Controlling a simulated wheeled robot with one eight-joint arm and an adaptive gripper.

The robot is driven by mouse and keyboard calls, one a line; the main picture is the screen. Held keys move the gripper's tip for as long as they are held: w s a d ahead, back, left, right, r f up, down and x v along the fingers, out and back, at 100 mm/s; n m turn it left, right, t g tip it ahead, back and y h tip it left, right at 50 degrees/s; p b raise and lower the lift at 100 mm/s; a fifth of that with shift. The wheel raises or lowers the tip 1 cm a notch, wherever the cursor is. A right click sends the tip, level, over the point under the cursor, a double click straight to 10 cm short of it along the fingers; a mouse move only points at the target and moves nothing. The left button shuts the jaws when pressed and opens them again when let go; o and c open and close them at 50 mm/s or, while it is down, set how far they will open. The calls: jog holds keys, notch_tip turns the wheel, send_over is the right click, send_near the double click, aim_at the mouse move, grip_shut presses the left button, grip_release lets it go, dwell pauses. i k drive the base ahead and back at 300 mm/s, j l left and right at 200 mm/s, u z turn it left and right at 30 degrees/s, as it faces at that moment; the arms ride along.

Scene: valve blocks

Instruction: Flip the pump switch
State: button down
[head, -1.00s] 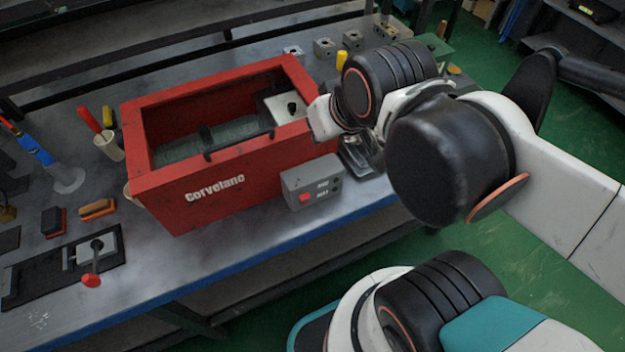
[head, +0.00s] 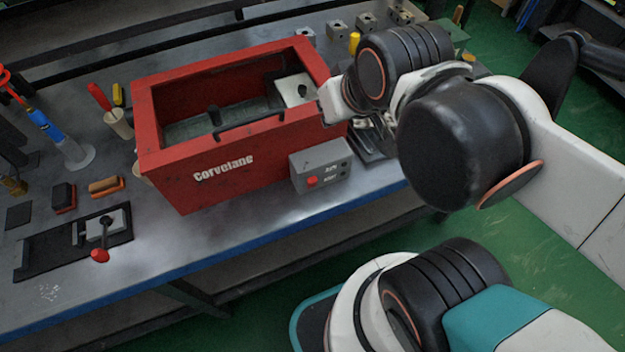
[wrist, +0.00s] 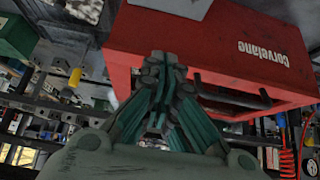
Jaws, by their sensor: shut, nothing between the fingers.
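The pump switch is a red switch (head: 311,181) on a grey box (head: 332,174) at the front right of the red tank (head: 225,172) marked "Corvelane". Part of a pale grey box shows at the top edge of the wrist view (wrist: 178,7), above my fingers; its switch face cannot be made out there. My gripper (wrist: 166,62) is shut and empty, in front of the red tank in the wrist view. In the head view it is mostly hidden behind my arm, to the right of the grey box. Contact with the box is not visible.
The metal bench (head: 225,228) has a blue front edge. A valve block with a red-knobbed lever (head: 100,254) lies at left on a black plate. Brushes, a cup and a blue bottle (head: 45,124) stand left of the tank. Small metal blocks (head: 366,22) sit behind it.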

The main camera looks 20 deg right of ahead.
aim_at(311, 181)
jog(key=k+l+u, duration=0.25)
jog(key=l, duration=0.2)
jog(key=k+l+u, duration=0.2)
jog(key=l, duration=0.25)
jog(key=k+l+u, duration=0.1)
jog(key=l+u, duration=0.15)
jog(key=l, duration=0.15)
